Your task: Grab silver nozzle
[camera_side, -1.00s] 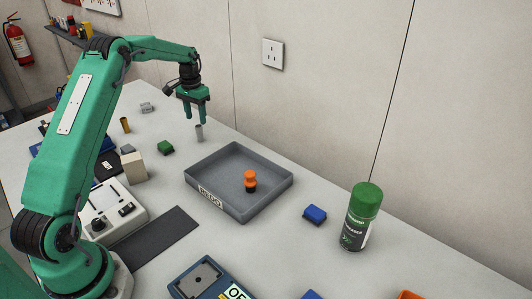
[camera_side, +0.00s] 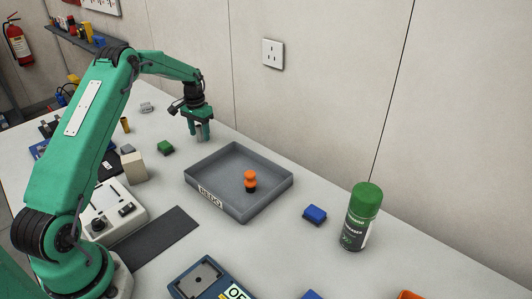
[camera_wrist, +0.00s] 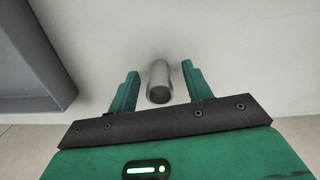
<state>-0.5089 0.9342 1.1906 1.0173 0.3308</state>
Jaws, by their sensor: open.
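The silver nozzle (camera_wrist: 159,82) stands upright on the table, between the two green fingers of my gripper (camera_wrist: 160,88) in the wrist view. A gap shows on each side of it, so the fingers are open around it and do not appear to touch it. In the side view my gripper (camera_side: 200,135) is low over the table behind the grey tray, and the nozzle (camera_side: 199,131) is partly hidden between its fingers.
A grey tray (camera_side: 214,211) with an orange-and-black piece (camera_side: 250,181) stands close by. A green block (camera_side: 165,147) lies left of my gripper. A blue block (camera_side: 315,214) and a green spray can (camera_side: 361,218) stand to the right. The wall (camera_side: 310,100) rises behind.

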